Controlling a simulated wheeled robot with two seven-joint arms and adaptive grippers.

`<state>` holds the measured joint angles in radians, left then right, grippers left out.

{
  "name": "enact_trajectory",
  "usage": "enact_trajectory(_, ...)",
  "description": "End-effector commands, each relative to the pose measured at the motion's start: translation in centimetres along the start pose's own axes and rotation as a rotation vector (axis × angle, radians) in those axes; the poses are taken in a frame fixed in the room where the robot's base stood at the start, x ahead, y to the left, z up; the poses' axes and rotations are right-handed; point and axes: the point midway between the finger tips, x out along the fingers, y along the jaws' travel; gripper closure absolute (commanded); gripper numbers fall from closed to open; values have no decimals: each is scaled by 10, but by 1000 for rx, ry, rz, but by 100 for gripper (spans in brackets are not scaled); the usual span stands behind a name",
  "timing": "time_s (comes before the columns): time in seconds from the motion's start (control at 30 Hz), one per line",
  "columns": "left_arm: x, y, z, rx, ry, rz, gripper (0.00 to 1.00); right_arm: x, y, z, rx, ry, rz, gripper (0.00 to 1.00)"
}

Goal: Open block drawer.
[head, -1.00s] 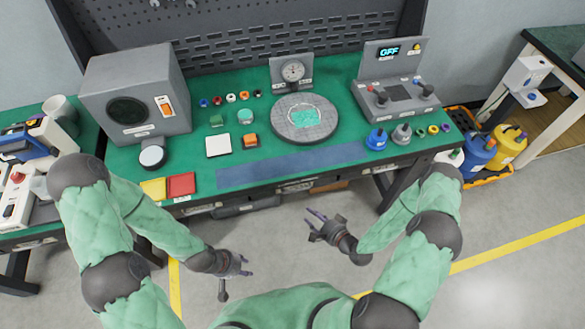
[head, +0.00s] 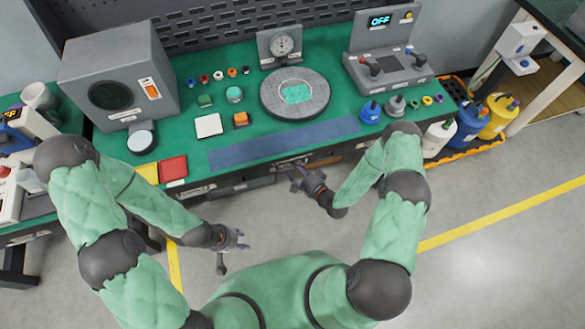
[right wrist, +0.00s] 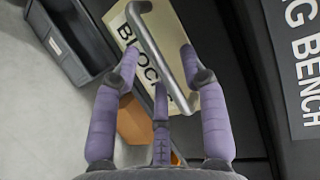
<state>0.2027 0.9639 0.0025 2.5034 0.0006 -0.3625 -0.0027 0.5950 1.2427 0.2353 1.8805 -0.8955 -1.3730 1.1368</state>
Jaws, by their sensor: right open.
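The block drawer has a pale label reading "BLOCK" (right wrist: 178,22) and a metal bar handle (right wrist: 158,50), seen close in the right wrist view. In the head view its front (head: 290,163) is under the bench's front edge, partly hidden, and does not visibly stick out. My right gripper (right wrist: 160,80) is open, with its purple fingers spread on both sides of the handle's near end. Contact cannot be told. In the head view the right gripper (head: 296,176) is at the drawer front. My left gripper (head: 235,243) is open and empty, low in front of the bench.
The green bench top (head: 340,95) holds a round plate (head: 295,115), a grey box device (head: 115,80) and a control console (head: 388,60). The floor before the bench is clear.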

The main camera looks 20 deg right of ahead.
Motion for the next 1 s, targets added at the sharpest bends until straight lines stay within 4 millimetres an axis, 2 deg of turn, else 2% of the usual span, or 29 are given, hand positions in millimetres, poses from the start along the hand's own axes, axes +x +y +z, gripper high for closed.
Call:
enact_trajectory(0.13, 1, 0, 0, 0, 0, 0, 60, 9, 0, 1, -1, -1, 0, 57)
enact_trajectory(0.43, 1, 0, 0, 0, 0, 0, 60, 10, 0, 0, 0, 0, 0, 57)
enact_trajectory(0.47, 1, 0, 0, 0, 0, 0, 60, 10, 0, 0, 0, 0, 0, 62)
enact_trajectory(0.6, 1, 0, 0, 0, 0, 0, 60, 10, 0, 0, 0, 0, 0, 100)
enact_trajectory(1.0, 2, -1, 0, 0, 0, 0, 60, 8, 1, 1, 0, 0, 1, 100)
